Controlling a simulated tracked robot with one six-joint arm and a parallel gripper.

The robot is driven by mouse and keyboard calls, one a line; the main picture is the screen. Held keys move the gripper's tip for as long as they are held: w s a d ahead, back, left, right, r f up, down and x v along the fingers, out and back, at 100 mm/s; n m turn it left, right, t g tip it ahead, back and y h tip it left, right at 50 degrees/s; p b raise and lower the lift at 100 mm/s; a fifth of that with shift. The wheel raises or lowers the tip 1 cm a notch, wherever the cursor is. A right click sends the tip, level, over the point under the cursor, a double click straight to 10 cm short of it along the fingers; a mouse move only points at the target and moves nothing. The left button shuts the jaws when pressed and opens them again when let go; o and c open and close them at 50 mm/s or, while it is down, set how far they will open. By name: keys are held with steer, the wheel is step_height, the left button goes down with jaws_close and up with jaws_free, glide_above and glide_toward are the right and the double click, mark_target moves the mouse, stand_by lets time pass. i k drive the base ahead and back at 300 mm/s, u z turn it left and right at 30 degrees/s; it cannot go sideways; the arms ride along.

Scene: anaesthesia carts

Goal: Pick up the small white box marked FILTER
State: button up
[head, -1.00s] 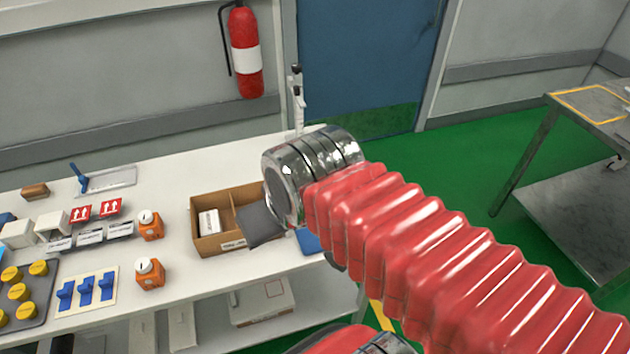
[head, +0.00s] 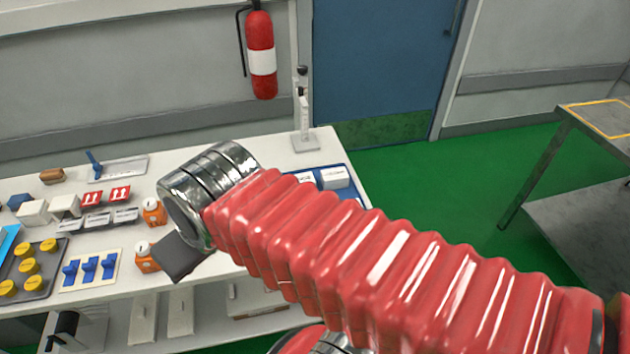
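No box with a readable FILTER marking shows. Small white boxes stand in two places: a pair at the left of the white table (head: 32,212) (head: 65,206), and two on a blue tray (head: 350,196) at the table's right end, one of them a white box (head: 335,177) with an unreadable label. My gripper (head: 181,258) shows only as a dark grey piece under the metal wrist, above the table near the orange devices. Its fingers cannot be made out, nor whether it holds anything. My red arm covers the middle right of the table.
Two orange devices (head: 154,212) (head: 147,257) stand just left of my wrist. Blue switches (head: 90,268) and yellow knobs (head: 28,267) lie farther left. A white stand (head: 304,125) rises at the back right corner. A metal table (head: 590,210) stands right, beyond clear green floor.

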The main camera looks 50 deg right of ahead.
mark_target(333, 178)
steer(key=u, duration=2.3)
steer(key=k, duration=1.7)
steer(key=u, duration=0.2)
